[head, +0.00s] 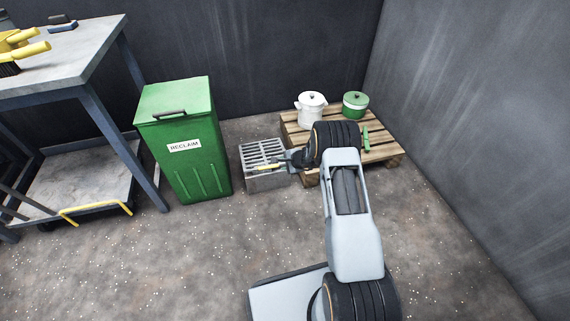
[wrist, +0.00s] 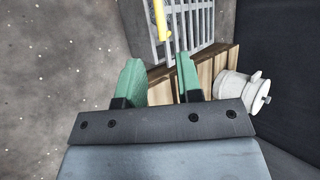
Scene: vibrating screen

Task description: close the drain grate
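The drain grate (head: 262,150) is a grey slatted panel on top of a low grey box (head: 266,183), between the green bin and the pallet. A yellow bar (head: 265,168) lies along its front edge. From the head view I cannot tell whether the grate is flat or slightly tilted. In the wrist view the grate (wrist: 190,22) and the yellow bar (wrist: 161,20) are beyond my fingertips at the top. My gripper (wrist: 158,60) is open, with green fingers apart and nothing between them. It appears apart from the bar. In the head view its fingers are mostly hidden.
The wooden pallet (head: 380,155) is right of the box, bearing a white pot (head: 311,108) and a green pot (head: 355,104). The green bin (head: 185,140) stands close left. A workbench (head: 75,70) is at far left. Dark walls enclose the corner; foreground floor is clear.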

